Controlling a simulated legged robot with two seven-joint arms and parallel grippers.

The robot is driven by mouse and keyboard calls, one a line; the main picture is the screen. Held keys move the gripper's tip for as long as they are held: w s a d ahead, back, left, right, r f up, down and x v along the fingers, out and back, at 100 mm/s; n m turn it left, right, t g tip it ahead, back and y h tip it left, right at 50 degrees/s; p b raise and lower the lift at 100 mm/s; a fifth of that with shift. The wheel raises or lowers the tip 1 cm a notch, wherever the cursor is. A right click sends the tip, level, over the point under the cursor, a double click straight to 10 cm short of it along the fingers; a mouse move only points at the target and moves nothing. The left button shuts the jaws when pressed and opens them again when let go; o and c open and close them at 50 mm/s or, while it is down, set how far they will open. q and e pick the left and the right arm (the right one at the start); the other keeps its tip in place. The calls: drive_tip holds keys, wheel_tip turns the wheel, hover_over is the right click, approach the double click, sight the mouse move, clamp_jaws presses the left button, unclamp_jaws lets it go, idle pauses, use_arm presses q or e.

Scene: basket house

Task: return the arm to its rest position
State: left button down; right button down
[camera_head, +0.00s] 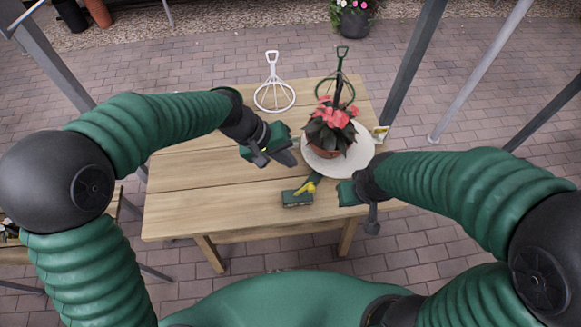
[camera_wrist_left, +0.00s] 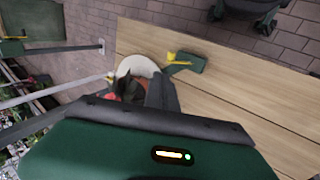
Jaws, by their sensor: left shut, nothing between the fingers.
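My left gripper (camera_head: 290,157) is over the middle of the wooden table in the head view, left of the white plate. Its dark fingers are together with nothing between them. In the left wrist view the fingers (camera_wrist_left: 161,94) also show closed, in front of the table. My left arm reaches in from the left, bent at the elbow. My right gripper (camera_head: 347,193) is low over the table's right side, near the plate's front edge. Its fingertips are not clear, so I cannot tell its opening.
A potted plant with pink flowers (camera_head: 331,127) stands on the white plate (camera_head: 357,161). A green block-shaped item with a yellow part (camera_head: 297,198) lies in front. A white wire stand (camera_head: 274,88) and a green one (camera_head: 342,62) are at the back. The table's left side (camera_head: 185,195) is clear.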

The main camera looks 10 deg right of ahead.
use_arm(q)
drive_tip(key=shift+s+d+r, duration=0.1)
drive_tip(key=shift+d+r, duration=0.05)
drive_tip(key=shift+r, duration=0.15)
drive_tip(key=shift+a, duration=0.25)
drive_tip(key=s+a+f+y, duration=0.1)
drive_tip(key=s+a+y, duration=0.1)
drive_tip(key=a, duration=0.6)
drive_tip(key=s+a+f+t+y, duration=0.1)
drive_tip(key=s+a+f+y, duration=0.1)
drive_tip(key=s+a, duration=0.3)
drive_tip(key=s+a+f+t+y, duration=0.1)
drive_tip(key=s+a, duration=0.3)
drive_tip(key=a, duration=0.7)
drive_tip(key=shift+s+a+f+y+b, duration=0.15)
drive_tip(key=shift+a+f+y+b, duration=0.15)
drive_tip(key=shift+f+y+b, duration=0.15)
drive_tip(key=shift+s, duration=0.1)
drive_tip(key=shift+a, duration=0.1)
